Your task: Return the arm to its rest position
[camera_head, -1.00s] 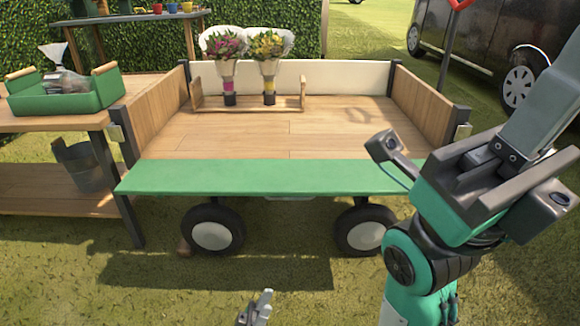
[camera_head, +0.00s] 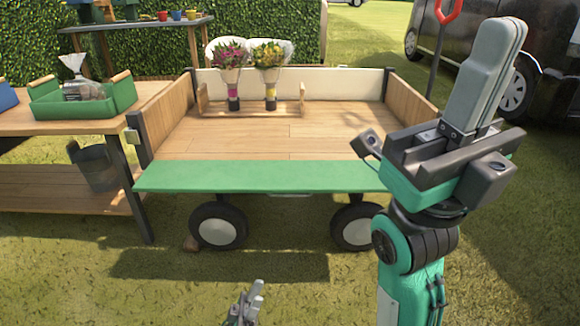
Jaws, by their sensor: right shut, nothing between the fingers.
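My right gripper (camera_head: 508,32) stands upright at the right of the head view, in front of the cart's right side. Its two long grey fingers point up and lie together, with nothing between them. The green and black wrist and forearm rise from the lower right. It touches nothing that I can see. My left gripper (camera_head: 246,302) shows only in part at the bottom edge, low over the grass. Whether its fingers are open or shut is unclear.
A wooden cart (camera_head: 270,177) with a green front edge stands ahead. Two bouquets (camera_head: 232,57) (camera_head: 269,58) stand upright in a wooden holder at its back. A table with a green tray (camera_head: 85,107) is at left. A dark van (camera_head: 540,70) is behind at right.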

